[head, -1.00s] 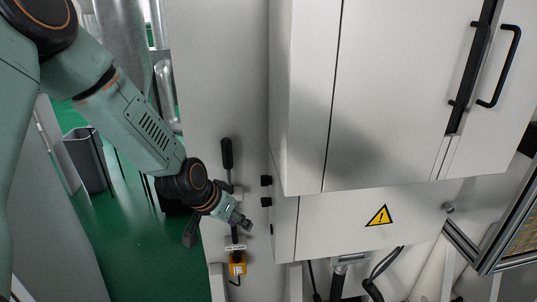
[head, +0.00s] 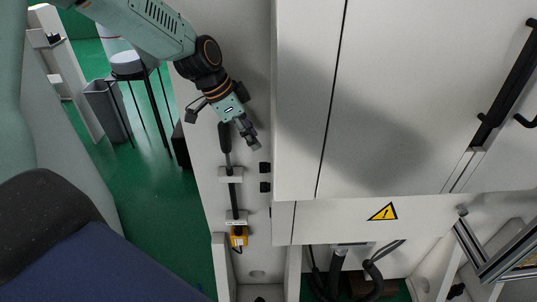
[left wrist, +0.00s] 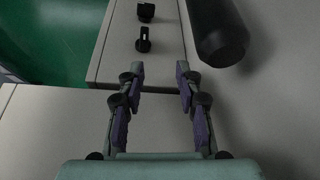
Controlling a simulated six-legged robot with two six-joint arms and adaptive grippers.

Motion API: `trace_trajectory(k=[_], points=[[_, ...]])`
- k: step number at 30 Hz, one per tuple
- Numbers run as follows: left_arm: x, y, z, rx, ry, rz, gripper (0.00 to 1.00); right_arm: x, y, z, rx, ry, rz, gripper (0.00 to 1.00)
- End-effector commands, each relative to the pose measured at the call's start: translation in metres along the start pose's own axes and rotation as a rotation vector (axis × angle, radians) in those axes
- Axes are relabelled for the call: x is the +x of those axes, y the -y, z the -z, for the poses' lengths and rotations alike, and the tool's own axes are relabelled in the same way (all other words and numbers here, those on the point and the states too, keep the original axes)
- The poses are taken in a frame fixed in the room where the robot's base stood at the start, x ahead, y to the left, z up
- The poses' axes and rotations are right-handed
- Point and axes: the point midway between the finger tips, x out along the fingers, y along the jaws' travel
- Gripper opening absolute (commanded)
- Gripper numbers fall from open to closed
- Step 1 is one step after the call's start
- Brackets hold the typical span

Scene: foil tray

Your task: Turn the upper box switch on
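Two black box switches sit one above the other on the left side of the white cabinet. In the head view the upper switch (head: 264,167) is just above the lower switch (head: 265,187). My left gripper (head: 249,136) is above and slightly left of the upper switch, apart from it. In the left wrist view the fingers (left wrist: 160,78) are spread with nothing between them. Two black knobs show beyond the tips, a nearer one (left wrist: 143,40) and a farther one (left wrist: 146,11). My right gripper is not in view.
A black lever handle (head: 224,137) stands close left of my gripper; a thick black cylinder (left wrist: 218,35) is right of the fingers in the wrist view. The white cabinet (head: 400,100) fills the right. A yellow box (head: 239,236) is lower on the panel.

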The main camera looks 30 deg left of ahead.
Motion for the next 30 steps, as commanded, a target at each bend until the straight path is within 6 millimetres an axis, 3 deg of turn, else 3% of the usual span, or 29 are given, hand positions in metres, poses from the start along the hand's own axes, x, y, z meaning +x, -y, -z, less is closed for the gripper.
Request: trace_trajectory(k=[6,11,24,30], points=[[-0.004,-0.018,-0.013,0.148,0.042,-0.083,0.35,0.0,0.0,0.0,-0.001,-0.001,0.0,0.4],[-0.002,-0.022,-0.015,0.189,0.044,-0.094,0.35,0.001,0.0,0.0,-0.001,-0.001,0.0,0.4],[0.061,-0.026,-0.017,0.191,0.046,-0.094,0.35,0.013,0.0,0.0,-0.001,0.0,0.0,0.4],[0.074,-0.026,-0.015,0.191,0.044,-0.091,0.35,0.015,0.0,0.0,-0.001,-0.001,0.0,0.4]])
